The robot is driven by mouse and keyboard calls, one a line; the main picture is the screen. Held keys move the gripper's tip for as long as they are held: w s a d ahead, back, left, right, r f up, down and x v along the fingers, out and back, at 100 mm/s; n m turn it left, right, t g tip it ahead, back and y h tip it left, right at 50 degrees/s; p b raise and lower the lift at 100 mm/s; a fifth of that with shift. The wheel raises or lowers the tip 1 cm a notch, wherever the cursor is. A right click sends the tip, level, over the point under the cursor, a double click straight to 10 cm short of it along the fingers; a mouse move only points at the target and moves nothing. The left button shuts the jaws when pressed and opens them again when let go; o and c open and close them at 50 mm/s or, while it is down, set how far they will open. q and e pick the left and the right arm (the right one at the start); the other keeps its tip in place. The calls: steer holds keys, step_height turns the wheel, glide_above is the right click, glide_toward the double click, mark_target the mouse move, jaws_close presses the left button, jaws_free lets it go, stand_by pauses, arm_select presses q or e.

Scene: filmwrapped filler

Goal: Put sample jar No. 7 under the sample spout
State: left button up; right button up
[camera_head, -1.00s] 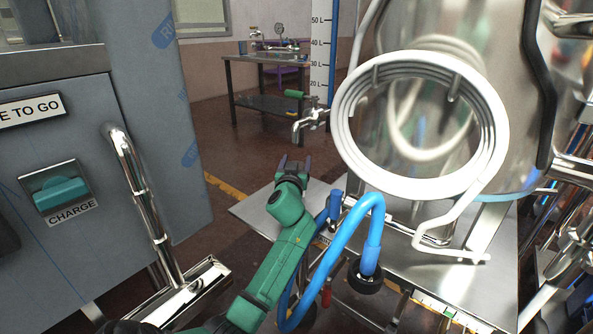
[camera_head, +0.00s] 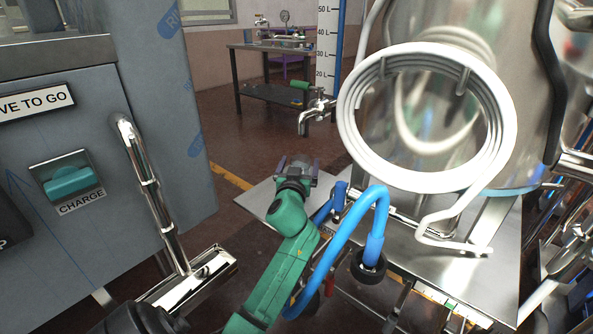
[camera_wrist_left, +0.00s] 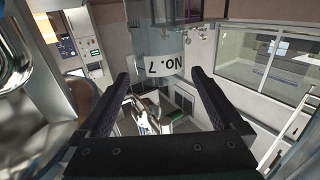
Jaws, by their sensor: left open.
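A clear jar with a white label reading "NO. 7" (camera_wrist_left: 163,66) shows upside down in the left wrist view, between and just beyond my two fingertips. In the head view, a pale, see-through shape shows between the fingers of my left gripper (camera_head: 297,166); it is too small to read. My left gripper is open, over the steel platform (camera_head: 255,198). The metal spout (camera_head: 312,116) points down above and slightly right of the gripper in the head picture. I cannot tell whether the fingers touch the jar. My right gripper is not in view.
A blue hose (camera_head: 352,225) arches right of my left arm. A white coiled tube (camera_head: 350,140) and a steel vessel (camera_head: 525,90) stand at the right. A grey cabinet (camera_head: 95,130) with a chrome handle fills the left. A table (camera_head: 262,95) stands far behind.

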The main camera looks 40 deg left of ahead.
arm_select(q)
steer(key=v, duration=0.6)
steer(key=shift+s+d+p, duration=0.15)
steer(key=shift+s+p, duration=0.2)
steer(key=shift+s, duration=0.05)
